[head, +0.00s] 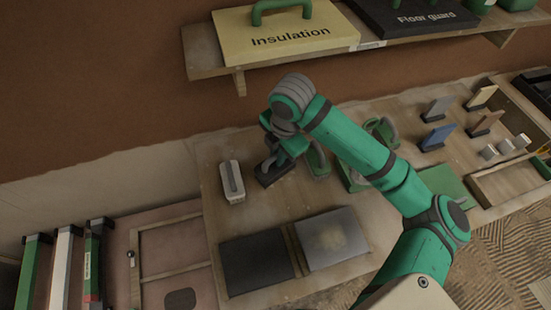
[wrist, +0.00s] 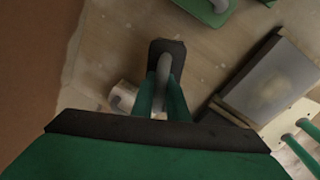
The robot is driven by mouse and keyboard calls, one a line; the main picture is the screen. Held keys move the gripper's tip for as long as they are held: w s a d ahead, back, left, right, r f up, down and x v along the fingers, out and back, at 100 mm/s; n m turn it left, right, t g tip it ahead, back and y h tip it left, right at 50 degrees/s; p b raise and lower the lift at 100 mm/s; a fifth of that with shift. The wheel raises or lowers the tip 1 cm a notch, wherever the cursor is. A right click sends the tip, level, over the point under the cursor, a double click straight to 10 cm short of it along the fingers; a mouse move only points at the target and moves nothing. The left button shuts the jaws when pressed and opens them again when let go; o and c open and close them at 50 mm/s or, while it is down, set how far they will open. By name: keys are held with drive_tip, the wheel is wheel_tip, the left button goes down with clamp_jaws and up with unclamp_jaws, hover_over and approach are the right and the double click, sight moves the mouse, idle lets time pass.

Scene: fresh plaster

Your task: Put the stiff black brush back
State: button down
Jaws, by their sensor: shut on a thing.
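The stiff black brush (head: 273,175) is a dark block with a grey handle, at the back left of the worktop in the head view. In the wrist view the brush (wrist: 166,46) is just beyond my fingers, its grey handle between them. My gripper (head: 284,153) points down over it, its green fingers shut on the handle; it also shows in the wrist view (wrist: 163,83). I cannot tell whether the brush touches the worktop or hangs just above it. My arm hides part of the bench behind.
A pale block with a grey handle (head: 232,182) stands left of the brush. Green-handled tools (head: 318,160) stand close on the right. A dark panel (head: 257,263) and a grey panel (head: 335,238) lie in front. A shelf (head: 208,62) with cases overhangs the back.

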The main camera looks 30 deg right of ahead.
drive_tip(key=shift+w+d+f, duration=0.15)
drive_tip(key=shift+w+f, duration=0.35)
drive_tip(key=shift+f, duration=0.1)
drive_tip(key=shift+w+d+f, duration=0.15)
drive_tip(key=shift+w+f, duration=0.3)
drive_tip(key=shift+f, duration=0.15)
drive_tip(key=f, duration=0.3)
drive_tip(key=shift+w+d, duration=0.1)
drive_tip(key=shift+w, duration=0.2)
drive_tip(key=shift+s+d+f, duration=0.1)
drive_tip(key=shift+f, duration=0.2)
drive_tip(key=c, duration=1.7)
unclamp_jaws()
drive_tip(key=shift+f, duration=0.15)
drive_tip(key=shift+c, duration=0.2)
drive_tip(key=r, duration=0.4)
drive_tip(key=s+r, duration=0.1)
drive_tip(key=r, duration=0.3)
drive_tip(key=s+r, duration=0.1)
drive_tip(key=r, duration=0.3)
